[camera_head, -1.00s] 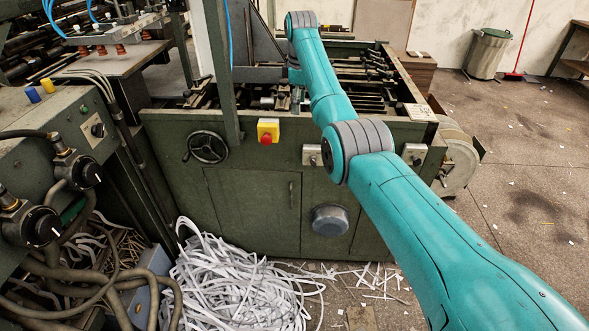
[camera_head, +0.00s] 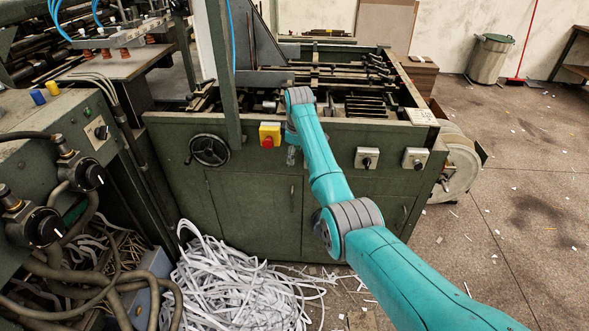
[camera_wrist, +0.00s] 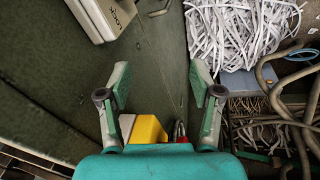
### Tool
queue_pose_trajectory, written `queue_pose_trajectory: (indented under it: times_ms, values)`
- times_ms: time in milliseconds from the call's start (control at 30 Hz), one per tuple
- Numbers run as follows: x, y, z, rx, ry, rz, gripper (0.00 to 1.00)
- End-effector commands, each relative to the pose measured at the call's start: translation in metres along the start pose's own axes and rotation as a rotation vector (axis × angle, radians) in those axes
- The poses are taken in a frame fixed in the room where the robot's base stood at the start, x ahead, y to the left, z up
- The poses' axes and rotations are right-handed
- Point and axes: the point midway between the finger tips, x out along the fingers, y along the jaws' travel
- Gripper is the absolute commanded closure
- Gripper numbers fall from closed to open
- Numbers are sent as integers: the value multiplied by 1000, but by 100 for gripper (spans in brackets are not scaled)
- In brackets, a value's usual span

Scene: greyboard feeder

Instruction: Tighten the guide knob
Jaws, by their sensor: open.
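I cannot make out a guide knob for certain in either view. The green feeder (camera_head: 255,200) fills the middle of the head view, with rods and fittings in its open top. My gripper (camera_wrist: 160,95) is open and empty in the wrist view, its two fingers wide apart before the green cabinet front. In the head view its end is mostly hidden by my arm, just right of the yellow switch box (camera_head: 270,130). That box shows between and behind the fingers in the wrist view (camera_wrist: 148,129), with a red button beside it.
A handwheel (camera_head: 209,150) sits left on the cabinet front. Two rotary switches, one (camera_head: 367,158) left of the other (camera_head: 415,159), sit right of my arm. Shredded paper (camera_head: 235,285) is heaped on the floor. A control console (camera_head: 60,130) stands left. The floor at right is open.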

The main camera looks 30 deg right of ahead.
Motion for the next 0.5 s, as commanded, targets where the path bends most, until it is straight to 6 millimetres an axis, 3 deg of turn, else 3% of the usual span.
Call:
queue_pose_trajectory:
  times_ms: [233,500]
  values:
    - [37,-20,4,23,21,27,35]
    - [55,-30,6,39,35,45,35]
